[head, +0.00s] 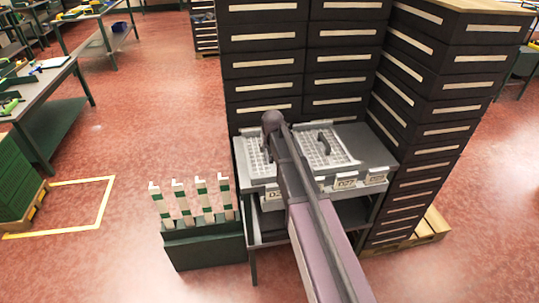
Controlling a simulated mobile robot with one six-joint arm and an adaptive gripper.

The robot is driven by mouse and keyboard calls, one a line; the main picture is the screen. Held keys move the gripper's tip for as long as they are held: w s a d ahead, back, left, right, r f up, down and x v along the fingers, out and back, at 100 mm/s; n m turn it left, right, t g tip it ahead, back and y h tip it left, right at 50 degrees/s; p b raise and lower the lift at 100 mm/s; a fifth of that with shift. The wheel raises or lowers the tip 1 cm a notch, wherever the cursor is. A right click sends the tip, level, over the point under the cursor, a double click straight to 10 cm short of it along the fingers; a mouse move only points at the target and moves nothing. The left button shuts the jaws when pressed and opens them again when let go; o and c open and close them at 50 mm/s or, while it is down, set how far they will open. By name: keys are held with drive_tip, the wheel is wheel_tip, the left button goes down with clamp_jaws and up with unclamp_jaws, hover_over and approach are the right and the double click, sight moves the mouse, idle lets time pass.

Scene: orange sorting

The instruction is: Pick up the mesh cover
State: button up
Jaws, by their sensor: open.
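Two pale mesh covers lie side by side on the grey trays on a stand in the middle of the head view. The right mesh cover (340,149) has a dark upright handle near its middle. The left mesh cover (250,159) is partly hidden behind my arm, and a dark shape at its right edge may be its handle. My arm reaches from the bottom of the picture up over the stand, between the two covers. My gripper cannot be made out; my own arm hides that area.
Tall stacks of black drawers (262,66) stand behind the stand, and another stack (425,110) stands to its right. A green rack (203,246) with several white-and-green posts stands at left. Labelled fronts (345,184) line the stand's near edge. Red floor is open at left.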

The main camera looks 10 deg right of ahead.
clamp_jaws()
drive_tip(key=shift+r, duration=0.15)
idle(0.4)
wheel_tip(320, 180, up, 10)
drive_tip(key=p, duration=1)
drive_tip(key=shift+s+f, duration=0.2)
idle(0.8)
